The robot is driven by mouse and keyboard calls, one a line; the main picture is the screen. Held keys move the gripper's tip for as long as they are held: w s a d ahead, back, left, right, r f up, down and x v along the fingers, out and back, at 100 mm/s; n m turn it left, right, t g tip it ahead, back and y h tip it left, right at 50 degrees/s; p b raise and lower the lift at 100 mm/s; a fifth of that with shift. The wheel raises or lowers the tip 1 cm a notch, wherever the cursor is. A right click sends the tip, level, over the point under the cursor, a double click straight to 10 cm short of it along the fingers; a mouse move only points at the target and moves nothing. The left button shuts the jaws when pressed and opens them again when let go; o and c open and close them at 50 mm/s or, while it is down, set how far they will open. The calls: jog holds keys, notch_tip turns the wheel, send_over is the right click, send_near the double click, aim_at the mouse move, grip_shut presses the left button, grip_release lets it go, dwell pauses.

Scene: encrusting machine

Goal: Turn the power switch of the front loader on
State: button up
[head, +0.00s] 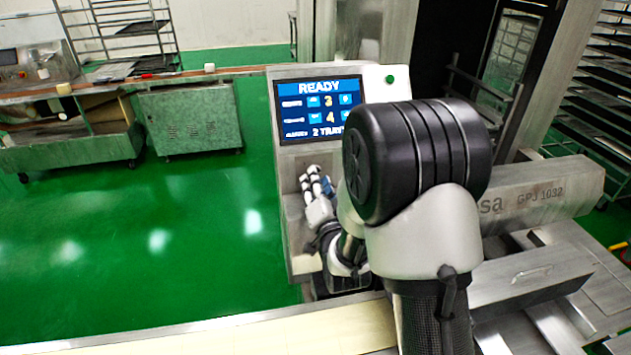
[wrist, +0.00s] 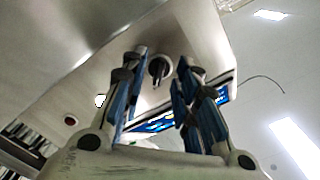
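The front loader's control panel (head: 375,88) faces me in the head view, with a lit screen (head: 320,108) reading READY. My gripper (head: 313,180) is in front of the panel's lower part, below the screen. In the wrist view a dark rotary knob (wrist: 159,67), which looks like the power switch, sits on the pale metal panel face (wrist: 195,35). My gripper (wrist: 157,75) is open, with one finger on each side of the knob in that view. I cannot tell whether the fingers touch it. The knob is hidden in the head view.
A green button (head: 390,79) is at the panel's upper right. A metal machine body (head: 535,195) marked GPJ 1032 stands at the right. A pale conveyor belt (head: 330,333) runs along the front. Green floor (head: 170,230) is clear to the left.

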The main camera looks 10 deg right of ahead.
jog(key=s, duration=0.6)
jog(key=shift+s, duration=0.1)
jog(key=shift+r+n+g, duration=0.3)
jog(key=shift+r+g, duration=0.1)
jog(key=s+r+n+g, duration=0.2)
jog(key=s+n+g, duration=0.2)
jog(key=s, duration=1.1)
jog(key=s+r+n+g, duration=0.2)
jog(key=s+g, duration=0.6)
jog(key=s, duration=0.8)
jog(key=n, duration=0.2)
jog(key=shift+s+d+n+g, duration=0.2)
jog(key=shift+s+n+g, duration=0.05)
jog(key=shift+n+g, duration=0.05)
jog(key=shift+r, duration=0.1)
jog(key=shift+c, duration=0.5)
